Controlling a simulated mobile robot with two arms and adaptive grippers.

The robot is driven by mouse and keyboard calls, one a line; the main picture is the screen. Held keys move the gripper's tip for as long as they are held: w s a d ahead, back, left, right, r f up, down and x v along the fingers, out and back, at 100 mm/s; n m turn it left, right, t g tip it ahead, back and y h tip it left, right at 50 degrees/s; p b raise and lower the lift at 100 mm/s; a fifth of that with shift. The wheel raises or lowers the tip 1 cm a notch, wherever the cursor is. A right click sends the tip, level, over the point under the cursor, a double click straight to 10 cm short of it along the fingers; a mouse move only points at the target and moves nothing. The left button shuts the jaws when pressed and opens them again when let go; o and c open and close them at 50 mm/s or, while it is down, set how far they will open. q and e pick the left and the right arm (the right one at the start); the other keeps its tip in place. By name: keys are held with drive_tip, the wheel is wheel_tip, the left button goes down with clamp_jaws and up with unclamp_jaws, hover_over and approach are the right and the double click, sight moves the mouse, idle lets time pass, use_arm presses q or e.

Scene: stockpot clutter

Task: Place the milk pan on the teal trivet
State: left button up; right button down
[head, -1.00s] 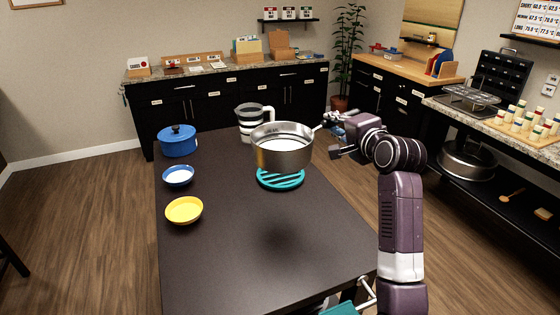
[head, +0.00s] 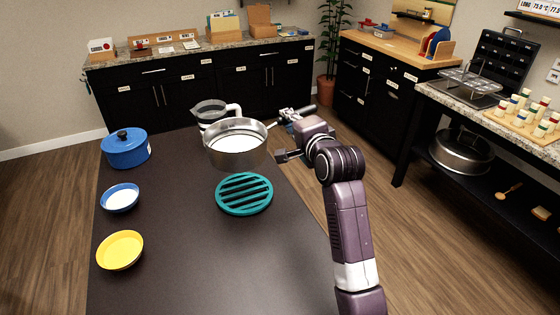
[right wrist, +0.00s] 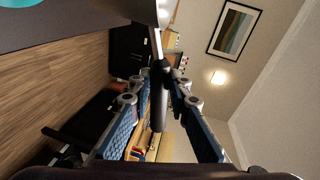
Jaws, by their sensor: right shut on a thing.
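The milk pan (head: 237,158) is a steel pot with a pale inside and a dark handle. In the head view it is just beyond the teal trivet (head: 244,193), a round slatted disc lying flat on the dark table. My right gripper (head: 286,135) is at the pan's right side, shut on its handle. In the right wrist view the dark handle (right wrist: 158,100) runs between the blue finger pads, with part of the pan at the top. The pan looks upright and raised; its exact height is unclear. My left gripper is not in view.
A blue lidded pot (head: 126,150), a blue bowl (head: 120,198) and a yellow bowl (head: 120,251) stand along the table's left side. The table in front of the trivet is clear.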

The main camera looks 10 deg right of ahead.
use_arm(q)
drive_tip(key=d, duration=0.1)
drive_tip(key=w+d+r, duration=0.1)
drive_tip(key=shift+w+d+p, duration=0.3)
drive_tip(key=shift+p, duration=0.1)
use_arm(e)
wheel_tip(320, 180, down, 13)
drive_tip(key=shift+w+d, duration=0.25)
drive_tip(key=shift+d, duration=0.05)
drive_tip(key=c, duration=2.3)
unclamp_jaws()
drive_tip(key=shift+f, duration=0.25)
drive_tip(key=o, duration=0.5)
drive_tip(key=shift+r, duration=0.1)
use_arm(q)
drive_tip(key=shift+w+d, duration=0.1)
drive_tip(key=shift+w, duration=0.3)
